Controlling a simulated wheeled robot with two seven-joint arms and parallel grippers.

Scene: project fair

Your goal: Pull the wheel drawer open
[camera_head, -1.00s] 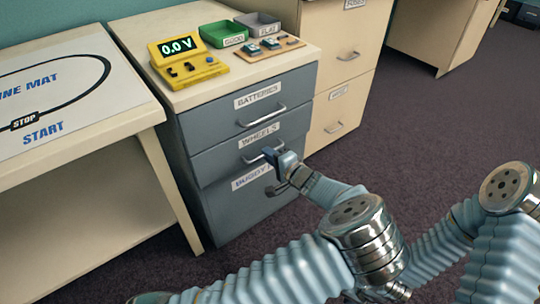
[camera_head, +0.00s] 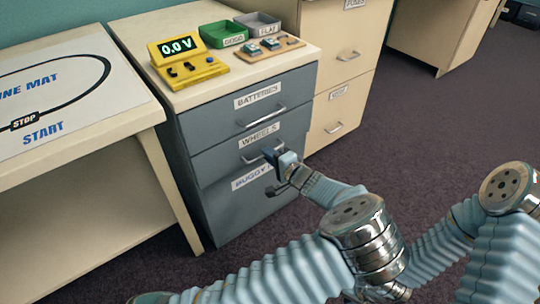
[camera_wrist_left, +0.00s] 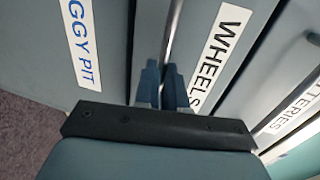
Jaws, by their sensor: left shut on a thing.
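The wheel drawer (camera_head: 225,158), labelled WHEELS, is the grey middle drawer of the cabinet, below the BATTERIES drawer (camera_head: 220,118). Its front looks about level with the other fronts; I cannot tell whether there is a small gap. My left gripper (camera_head: 273,158) is shut on the drawer's metal bar handle (camera_head: 249,159). In the left wrist view the fingers (camera_wrist_left: 162,88) close around the handle (camera_wrist_left: 172,40) beside the WHEELS label. The fingers hide part of the handle. My right gripper is out of view; only part of that arm shows at the right.
The BUGGY drawer (camera_head: 225,200) is directly below. On the cabinet top stand a yellow meter (camera_head: 190,72), a green tray (camera_head: 223,38) and a grey tray (camera_head: 258,27). A table with a line mat (camera_head: 80,90) is at left. The floor (camera_head: 425,125) in front is clear.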

